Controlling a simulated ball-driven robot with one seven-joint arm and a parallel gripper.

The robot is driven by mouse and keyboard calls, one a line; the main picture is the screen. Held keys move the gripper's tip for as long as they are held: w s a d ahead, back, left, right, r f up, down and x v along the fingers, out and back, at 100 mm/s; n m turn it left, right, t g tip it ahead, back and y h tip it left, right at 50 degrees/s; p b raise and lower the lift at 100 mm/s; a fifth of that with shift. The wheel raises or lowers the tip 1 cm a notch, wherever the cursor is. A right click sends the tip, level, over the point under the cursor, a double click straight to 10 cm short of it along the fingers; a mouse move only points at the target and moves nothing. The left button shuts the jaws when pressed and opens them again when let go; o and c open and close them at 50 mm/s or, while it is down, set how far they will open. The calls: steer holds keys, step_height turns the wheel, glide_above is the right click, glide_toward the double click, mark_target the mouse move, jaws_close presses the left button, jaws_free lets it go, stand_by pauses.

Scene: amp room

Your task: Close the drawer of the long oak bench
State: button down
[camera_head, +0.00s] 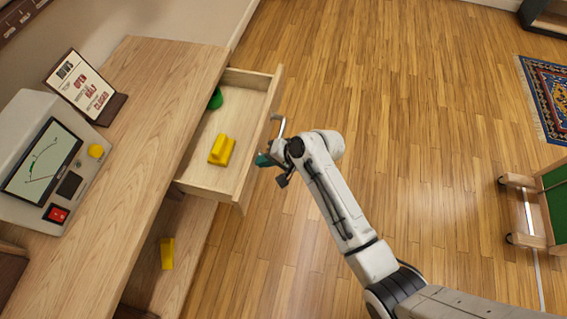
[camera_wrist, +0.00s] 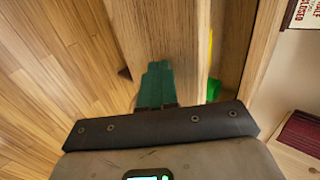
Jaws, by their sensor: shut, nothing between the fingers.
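The long oak bench (camera_head: 143,150) runs along the wall on the left of the head view. Its drawer (camera_head: 197,184) is pulled out, with a yellow block (camera_head: 222,149) and a green thing (camera_head: 215,99) inside. My gripper (camera_head: 262,160) is beside the outer face of the drawer front (camera_head: 269,117). In the wrist view the teal fingers (camera_wrist: 155,85) are together against or just before the wooden drawer front (camera_wrist: 165,30); I cannot tell whether they touch. Nothing is between them. The green thing also shows in the wrist view (camera_wrist: 213,90).
On the bench stand a grey instrument (camera_head: 45,165) with a screen and a sign (camera_head: 85,85). Another yellow block (camera_head: 167,253) lies on a lower shelf. The wooden floor (camera_head: 400,110) is clear; a wheeled green-panelled stand (camera_head: 552,205) and a rug (camera_head: 548,95) are at right.

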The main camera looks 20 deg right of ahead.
steer(key=w+a+b, duration=0.1)
steer(key=w+a, duration=0.2)
steer(key=a, duration=0.1)
steer(key=w+a+b, duration=0.2)
steer(key=w+a, duration=0.2)
steer(key=a, duration=0.1)
steer(key=w+a+b, duration=0.2)
steer(key=w+a, duration=0.1)
steer(key=a, duration=0.2)
steer(key=shift+w+a+f, duration=0.1)
steer(key=shift+w+a, duration=0.45)
steer(key=shift+a, duration=0.1)
steer(key=shift+w+a+r+b, duration=0.1)
steer(key=shift+r+b, duration=0.15)
steer(key=shift+b, duration=0.05)
steer(key=shift+s+d+p, duration=0.25)
steer(key=shift+p, duration=0.15)
steer(key=s+d, duration=0.1)
steer(key=s+d+p, duration=0.1)
steer(key=d, duration=0.1)
steer(key=shift+s+d+r, duration=0.3)
steer(key=shift+r, duration=0.1)
steer(key=p+v, duration=0.1)
steer(key=v, duration=0.7)
steer(key=shift+s+d+p, duration=0.15)
steer(key=shift+d+p, duration=0.15)
steer(key=shift+d, duration=0.05)
steer(key=shift+r, duration=0.1)
